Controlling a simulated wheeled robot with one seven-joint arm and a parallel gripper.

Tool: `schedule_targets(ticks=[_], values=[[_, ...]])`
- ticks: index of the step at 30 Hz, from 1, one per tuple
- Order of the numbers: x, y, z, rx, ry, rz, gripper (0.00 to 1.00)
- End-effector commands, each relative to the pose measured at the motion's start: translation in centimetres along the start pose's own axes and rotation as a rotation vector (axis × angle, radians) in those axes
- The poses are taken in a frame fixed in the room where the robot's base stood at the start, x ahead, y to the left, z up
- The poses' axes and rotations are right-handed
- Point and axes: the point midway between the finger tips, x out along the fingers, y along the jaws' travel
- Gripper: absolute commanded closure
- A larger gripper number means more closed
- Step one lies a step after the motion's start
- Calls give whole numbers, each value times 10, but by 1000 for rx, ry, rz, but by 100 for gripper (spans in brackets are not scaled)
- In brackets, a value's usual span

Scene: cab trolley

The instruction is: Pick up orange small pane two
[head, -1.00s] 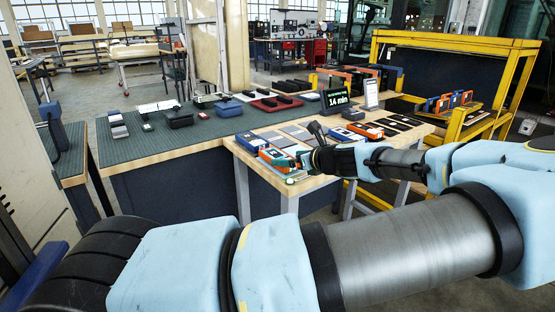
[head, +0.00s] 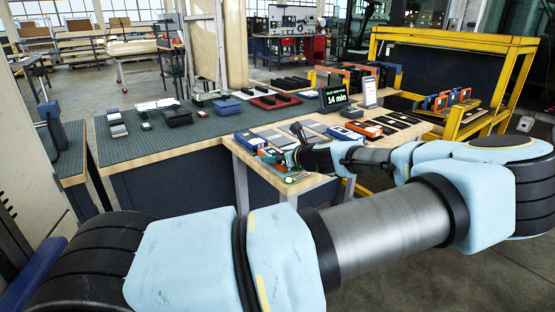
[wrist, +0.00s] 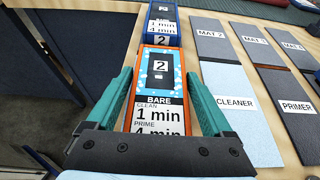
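The orange small pane (wrist: 161,92) lies on the wooden bench in the wrist view. It carries a label with a 2, "BARE", "CLEAN 1 min" and "PRIME 4 min"; its near end is hidden behind my gripper's palm. My gripper (wrist: 160,76) is open, with one teal finger on each side of the pane and a gap to each long edge. In the head view the pane (head: 270,156) is small and partly hidden, with my gripper (head: 279,162) over it at the bench's front corner.
A blue pane (wrist: 162,24), also marked 2, lies just beyond the orange one. A light blue cleaner pad (wrist: 240,112), a primer pad (wrist: 291,112) and several numbered mats lie to the right. Another orange unit (head: 364,128) stands farther along the bench. A yellow frame (head: 470,45) stands at right.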

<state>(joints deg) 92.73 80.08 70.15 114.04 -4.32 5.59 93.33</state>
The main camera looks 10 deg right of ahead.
Motion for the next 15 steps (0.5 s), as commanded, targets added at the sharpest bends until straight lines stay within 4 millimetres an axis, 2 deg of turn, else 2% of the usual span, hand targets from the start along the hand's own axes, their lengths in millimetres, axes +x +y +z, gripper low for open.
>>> schedule_targets(ticks=[2, 15], values=[[0, 0, 0, 0, 0, 0, 25], [0, 0, 0, 0, 0, 0, 74]])
